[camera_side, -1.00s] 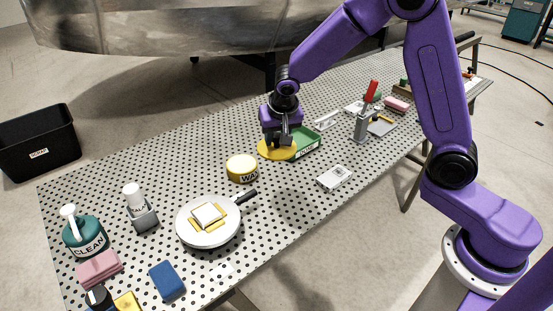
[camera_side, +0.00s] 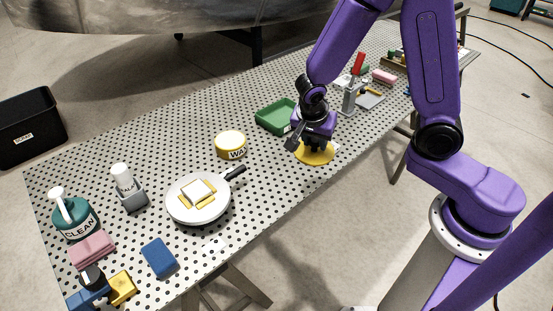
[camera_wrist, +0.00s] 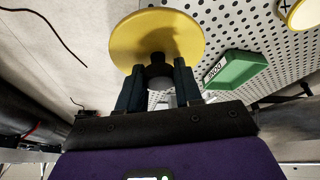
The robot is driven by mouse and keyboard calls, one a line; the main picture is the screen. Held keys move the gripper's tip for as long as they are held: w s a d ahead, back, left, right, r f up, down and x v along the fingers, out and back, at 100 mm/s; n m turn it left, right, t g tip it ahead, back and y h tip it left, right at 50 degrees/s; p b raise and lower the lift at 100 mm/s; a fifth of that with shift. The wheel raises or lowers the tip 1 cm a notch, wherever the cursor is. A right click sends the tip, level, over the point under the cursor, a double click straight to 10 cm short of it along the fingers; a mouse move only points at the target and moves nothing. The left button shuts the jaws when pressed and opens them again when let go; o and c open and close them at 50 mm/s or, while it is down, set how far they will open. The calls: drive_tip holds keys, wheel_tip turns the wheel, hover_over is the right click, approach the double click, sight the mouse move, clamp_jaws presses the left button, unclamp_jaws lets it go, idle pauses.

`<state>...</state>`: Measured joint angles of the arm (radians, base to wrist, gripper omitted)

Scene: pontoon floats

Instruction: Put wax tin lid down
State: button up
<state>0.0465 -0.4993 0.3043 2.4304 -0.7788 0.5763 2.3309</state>
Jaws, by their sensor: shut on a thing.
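The wax tin lid is a round yellow disc (camera_side: 316,156) right of the table's middle. In the wrist view the lid (camera_wrist: 150,30) shows its broad yellow face and a dark knob. My gripper (camera_wrist: 158,74) is shut on that knob; in the side view my gripper (camera_side: 300,146) hides part of the lid. I cannot tell whether the lid touches the table. The open wax tin (camera_side: 230,146), yellow with a pale top and a "WAX" label, stands apart to the left. Its edge shows in the wrist view (camera_wrist: 303,14).
A green tray (camera_side: 268,122) lies behind my gripper, also in the wrist view (camera_wrist: 238,72). A white round pan (camera_side: 180,210) with a dark handle is at front left. Perforated table is bare between tin and lid.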

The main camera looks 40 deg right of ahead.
drive_tip(key=w+f, duration=0.3)
drive_tip(key=w, duration=0.1)
drive_tip(key=w+f, duration=0.3)
drive_tip(key=w, duration=0.1)
drive_tip(key=w+a+f, duration=0.1)
drive_tip(key=w+f, duration=0.2)
drive_tip(key=w, duration=0.1)
drive_tip(key=shift+w+f, duration=0.15)
drive_tip(key=shift+w, duration=0.2)
drive_tip(key=shift+w+f, duration=0.1)
drive_tip(key=shift+f, duration=1.55)
drive_tip(key=o, duration=1)
drive_tip(key=shift+f, duration=0.1)
drive_tip(key=v, duration=1.2)
